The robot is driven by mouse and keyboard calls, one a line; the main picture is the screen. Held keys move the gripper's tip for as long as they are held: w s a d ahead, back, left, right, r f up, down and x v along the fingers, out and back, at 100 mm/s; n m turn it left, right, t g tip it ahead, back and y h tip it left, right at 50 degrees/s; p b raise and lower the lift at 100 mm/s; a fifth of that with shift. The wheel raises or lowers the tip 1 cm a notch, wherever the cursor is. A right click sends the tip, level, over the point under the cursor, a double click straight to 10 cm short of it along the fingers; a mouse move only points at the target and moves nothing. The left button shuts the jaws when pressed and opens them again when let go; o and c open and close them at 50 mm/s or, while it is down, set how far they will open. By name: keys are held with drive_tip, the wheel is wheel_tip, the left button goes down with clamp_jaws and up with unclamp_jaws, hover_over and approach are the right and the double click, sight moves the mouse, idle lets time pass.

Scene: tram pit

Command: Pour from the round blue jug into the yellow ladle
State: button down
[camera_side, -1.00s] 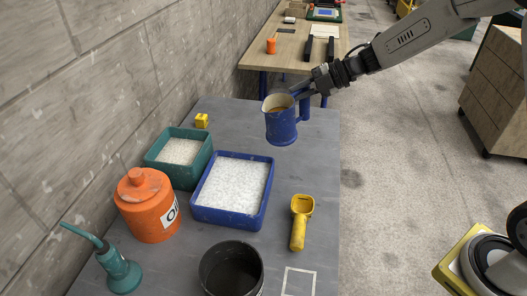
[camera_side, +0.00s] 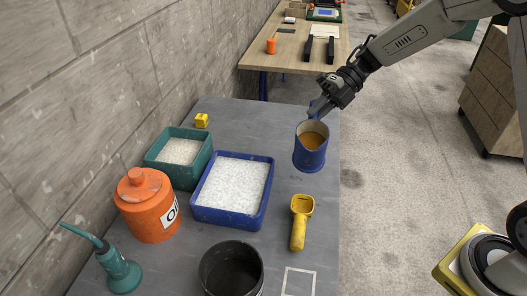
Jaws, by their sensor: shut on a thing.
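The round blue jug (camera_side: 310,157) is held in the air over the right edge of the grey table, its open mouth facing the camera and an orange-brown content showing inside. Jug and ladle are apart. No stream shows between them.
Left of the ladle stand a blue tray (camera_side: 268,191) and a green tray (camera_side: 158,166) of white grains. An orange canister (camera_side: 145,208), a teal oil can (camera_side: 121,271), a black pot (camera_side: 259,284) and a small yellow block (camera_side: 201,121) are also on the table (camera_side: 250,115).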

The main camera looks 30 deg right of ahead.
sight(321, 127)
drive_tip(key=shift+s+a+f+n+t+h, duration=0.2)
drive_tip(key=shift+f+n+t+h, duration=0.15)
drive_tip(key=shift+f+h, duration=0.2)
drive_tip(key=shift+s+a+f+n+t+h, duration=0.25)
drive_tip(key=shift+f+t+h, duration=0.1)
drive_tip(key=shift+f+h, duration=0.15)
drive_tip(key=shift+s+a+f+n+t+h, duration=0.25)
drive_tip(key=shift+f+t+h, duration=0.1)
drive_tip(key=shift+f+h, duration=0.15)
drive_tip(key=shift+s+a+f+n+t+h, duration=0.15)
drive_tip(key=shift+s+a+f+t+h, duration=0.05)
drive_tip(key=shift+f+t+h, duration=0.2)
drive_tip(key=shift+f, duration=0.3)
drive_tip(key=shift+s+a+r+n+t+h, duration=0.3)
drive_tip(key=shift+s+a+r+t+h, duration=0.2)
drive_tip(key=shift+r+h, duration=0.1)
drive_tip(key=shift+s+a+r+n+t+h, duration=0.35)
drive_tip(key=shift+r+t+h, duration=0.1)
drive_tip(key=shift+r, duration=0.1)
idle(4.6)
